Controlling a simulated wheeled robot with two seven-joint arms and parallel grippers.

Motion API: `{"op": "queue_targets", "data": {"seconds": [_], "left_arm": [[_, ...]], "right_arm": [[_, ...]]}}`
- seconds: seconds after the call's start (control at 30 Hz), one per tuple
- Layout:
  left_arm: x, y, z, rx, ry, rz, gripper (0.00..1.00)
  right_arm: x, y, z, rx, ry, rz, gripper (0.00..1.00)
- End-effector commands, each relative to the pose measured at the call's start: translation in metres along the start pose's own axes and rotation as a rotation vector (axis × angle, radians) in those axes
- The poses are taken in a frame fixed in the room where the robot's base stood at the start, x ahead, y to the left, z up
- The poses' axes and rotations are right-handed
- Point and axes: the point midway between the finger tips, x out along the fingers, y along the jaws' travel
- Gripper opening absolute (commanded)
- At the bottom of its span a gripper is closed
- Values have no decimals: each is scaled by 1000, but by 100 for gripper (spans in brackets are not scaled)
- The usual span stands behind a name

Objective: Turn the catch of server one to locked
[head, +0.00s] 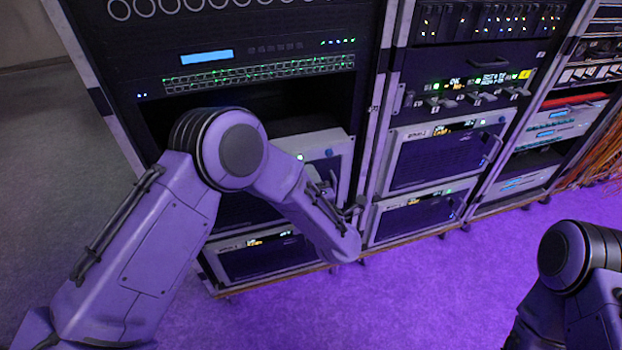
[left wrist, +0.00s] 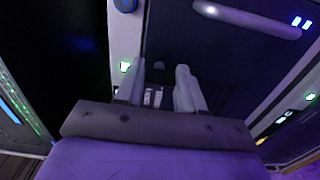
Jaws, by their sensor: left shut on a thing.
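My left gripper (left wrist: 158,85) is at the front of a grey server (head: 322,142) in the left rack. In the left wrist view its two fingers stand a little apart, with a small pale piece (left wrist: 152,97) between them that looks like the catch. The gripper is shut on it; whether it is turned to locked cannot be told. In the head view my left arm hides much of the server front and the fingertips. The server's dark front panel (left wrist: 215,60) has a bar handle (left wrist: 245,18) and a blue knob (left wrist: 125,5). My right gripper is out of view.
Another server (head: 265,255) sits below in the left rack. The middle rack holds two more servers, an upper (head: 440,155) and a lower (head: 412,215). A unit with several small levers (head: 460,100) is above them. Orange cables (head: 598,150) hang at the right. The floor (head: 430,290) in front is clear.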

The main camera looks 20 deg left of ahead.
Motion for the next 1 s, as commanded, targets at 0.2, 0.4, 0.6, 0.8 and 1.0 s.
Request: {"op": "queue_targets", "data": {"seconds": [0.2,0.4,0.6,0.8,1.0], "left_arm": [[0,0,0,5,-2,0,8],[0,0,0,5,-1,0,54],[0,0,0,4,-1,0,64],[-8,0,1,4,-3,0,64],[-53,1,1,6,-5,1,64]], "right_arm": [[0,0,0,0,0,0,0],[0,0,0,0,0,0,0],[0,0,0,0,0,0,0],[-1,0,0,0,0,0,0],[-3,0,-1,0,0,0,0]]}}
